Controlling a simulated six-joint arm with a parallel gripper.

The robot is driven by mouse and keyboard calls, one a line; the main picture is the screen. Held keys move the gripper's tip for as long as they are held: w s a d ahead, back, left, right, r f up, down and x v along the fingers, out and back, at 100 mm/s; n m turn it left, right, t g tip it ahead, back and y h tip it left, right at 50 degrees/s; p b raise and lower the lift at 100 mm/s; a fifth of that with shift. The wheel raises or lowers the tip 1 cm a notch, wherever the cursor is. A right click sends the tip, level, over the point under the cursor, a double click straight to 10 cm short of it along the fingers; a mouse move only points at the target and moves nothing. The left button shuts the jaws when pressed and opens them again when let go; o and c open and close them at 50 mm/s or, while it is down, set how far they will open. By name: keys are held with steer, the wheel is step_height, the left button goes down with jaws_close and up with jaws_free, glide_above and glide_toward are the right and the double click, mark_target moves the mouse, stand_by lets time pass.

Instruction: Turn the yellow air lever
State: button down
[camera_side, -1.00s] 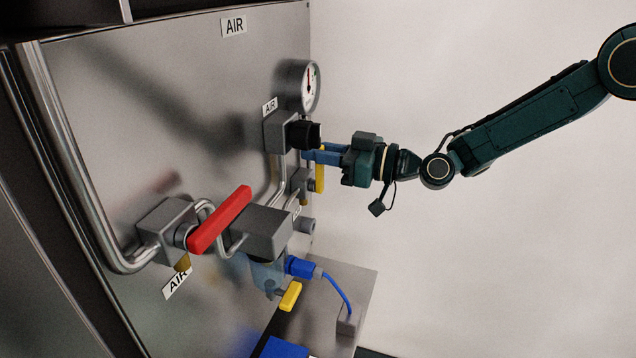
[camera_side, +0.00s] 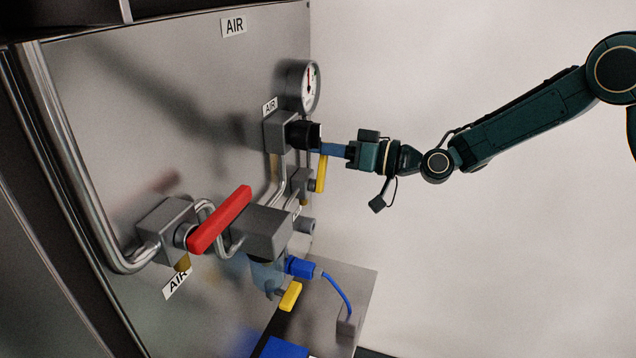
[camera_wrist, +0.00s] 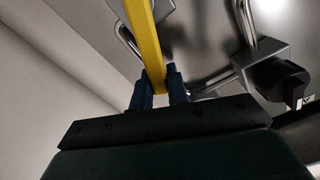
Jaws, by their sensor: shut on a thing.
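The yellow air lever (camera_side: 321,174) hangs nearly upright from a small grey valve (camera_side: 299,183) below the gauge. My gripper (camera_side: 322,149) reaches in from the right, with its blue fingers at the lever's upper end. In the wrist view the same yellow lever (camera_wrist: 144,42) runs down between the two dark blue fingertips of my gripper (camera_wrist: 161,87). The fingers are closed on its end. The exact contact is partly hidden in the side view.
A black knob (camera_side: 304,134) sits just left of the fingertips, under a round gauge (camera_side: 304,86). A red lever (camera_side: 219,220) stands out lower left. A second yellow lever (camera_side: 290,296) and a blue plug (camera_side: 300,267) are below.

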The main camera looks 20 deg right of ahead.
steer(key=w+d+f+m, duration=0.1)
steer(key=m, duration=0.2)
steer(key=w+d+f+m, duration=0.1)
steer(key=f+m, duration=0.1)
steer(key=m, duration=0.1)
steer(key=w+d+f+m, duration=0.1)
steer(key=m, duration=0.3)
steer(key=shift+f, duration=0.35)
steer(key=shift+w+d+f+m, duration=0.1)
steer(key=shift+f+m, duration=0.45)
steer(key=shift+m, duration=0.35)
steer(key=shift+f+m, duration=0.5)
steer(key=shift+m, duration=0.4)
steer(key=c, duration=1.4)
jaws_free()
steer(key=shift+o, duration=0.2)
steer(key=v, duration=1.4)
